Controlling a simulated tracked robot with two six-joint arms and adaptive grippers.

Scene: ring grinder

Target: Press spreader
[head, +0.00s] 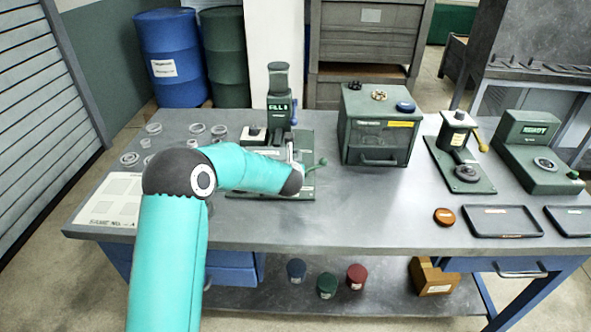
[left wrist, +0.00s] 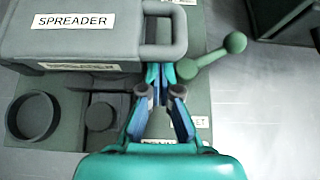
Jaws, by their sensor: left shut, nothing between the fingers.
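The spreader (left wrist: 90,22) is a grey-green block with a SPREADER label and a loop handle (left wrist: 163,12), seen from above in the left wrist view. My left gripper (left wrist: 158,72) is shut and empty, its fingertips at the near edge of the loop handle; I cannot tell if they touch. In the head view the spreader station (head: 279,105) stands on the bench behind my teal left arm, which partly hides it. A green ball-ended lever (left wrist: 215,57) sits just right of the gripper. A dark round cup (left wrist: 34,116) is at the lower left. My right gripper is not in view.
A green cabinet (head: 378,130) stands right of the station, with a press (head: 458,150) and a READY unit (head: 530,150) farther right. Several rings (head: 153,128) lie at the bench's left. Two dark trays (head: 500,221) lie front right. The bench's front middle is clear.

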